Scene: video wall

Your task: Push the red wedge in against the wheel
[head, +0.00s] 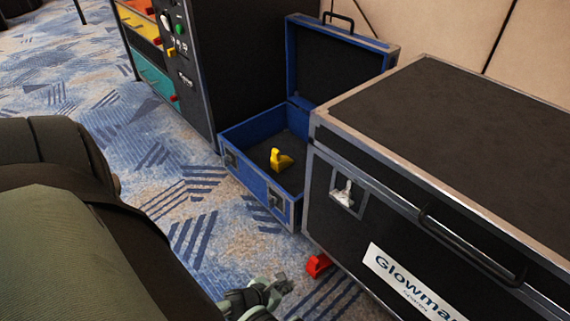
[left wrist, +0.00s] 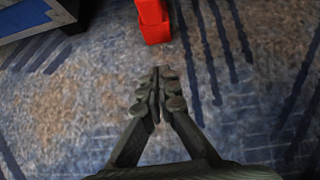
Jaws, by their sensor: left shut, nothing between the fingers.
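The red wedge (head: 318,264) is on the carpet at the foot of the big black case (head: 332,212), near its left front corner. In the left wrist view the wedge (left wrist: 153,20) is at the top middle, cut off by the frame edge. No wheel can be made out; whether the wedge touches one is hidden. My left gripper (head: 280,286) is low, on the near side of the wedge. In the left wrist view its fingers (left wrist: 157,80) are together and empty, pointing at the wedge with a gap of carpet between. My right gripper is not in view.
A blue open case (head: 236,177) with a yellow piece (head: 280,160) in it stands behind, left of the black case. A dark cabinet (head: 205,85) with coloured drawers stands at the back. The patterned carpet (head: 180,190) at left is clear.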

